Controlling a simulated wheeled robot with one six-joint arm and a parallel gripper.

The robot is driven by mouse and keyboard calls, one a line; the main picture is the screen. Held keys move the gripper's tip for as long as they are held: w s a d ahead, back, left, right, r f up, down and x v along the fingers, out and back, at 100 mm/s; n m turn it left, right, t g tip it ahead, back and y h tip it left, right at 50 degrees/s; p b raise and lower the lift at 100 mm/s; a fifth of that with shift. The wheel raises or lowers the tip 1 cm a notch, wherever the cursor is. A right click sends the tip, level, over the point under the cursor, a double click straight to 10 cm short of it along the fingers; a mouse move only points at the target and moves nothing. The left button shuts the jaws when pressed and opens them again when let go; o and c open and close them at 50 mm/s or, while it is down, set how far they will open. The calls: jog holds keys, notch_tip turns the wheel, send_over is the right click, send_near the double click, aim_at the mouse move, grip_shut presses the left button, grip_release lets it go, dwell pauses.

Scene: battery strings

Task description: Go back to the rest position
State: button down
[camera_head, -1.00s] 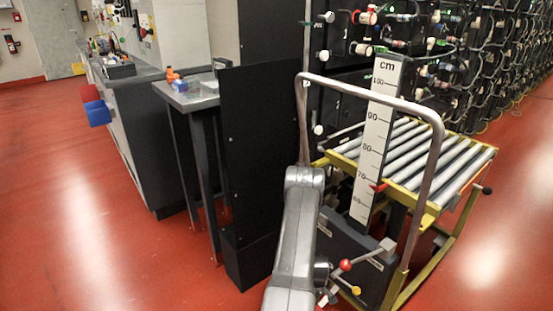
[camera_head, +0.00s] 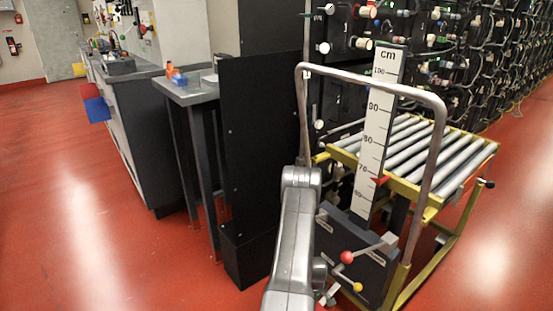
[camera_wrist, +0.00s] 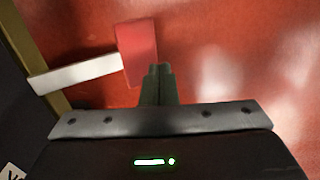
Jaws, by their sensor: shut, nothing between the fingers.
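My gripper (camera_wrist: 159,72) shows in the wrist view with its two dark fingers together and nothing between them. Just beyond the fingertips is a red piece (camera_wrist: 138,52) at the end of a pale bar (camera_wrist: 78,73). I cannot tell whether the fingertips touch it. In the head view my grey arm rises from the bottom middle in front of the lift trolley, and the gripper itself is hidden.
The lift trolley has a roller platform (camera_head: 463,163), a bent tube handle (camera_head: 440,130) and a cm scale (camera_head: 375,125). A red-knobbed lever (camera_head: 347,257) sits low on it. A black panel (camera_head: 262,150) and small table (camera_head: 187,92) stand left. Red floor is open at left and right.

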jog(key=s+a+r+p, duration=0.3)
jog(key=a+r, duration=0.1)
jog(key=r, duration=0.4)
jog(key=w+d+f, duration=0.1)
jog(key=f, duration=0.1)
jog(key=w+d+f, duration=0.1)
jog(key=d+f, duration=0.1)
jog(key=w+d+f, duration=0.1)
jog(key=f, duration=0.2)
jog(key=shift+w+d, duration=0.2)
jog(key=shift+d, duration=0.15)
jog(key=shift+w+r+p, duration=0.15)
jog(key=shift+r+p, duration=0.25)
jog(key=shift+p, duration=0.2)
notch_tip(320, 180, up, 15)
jog(key=s+p, duration=0.2)
jog(key=p, duration=0.2)
jog(key=shift+a+p, duration=0.2)
jog(key=shift+p, duration=0.2)
jog(key=shift+r, duration=0.1)
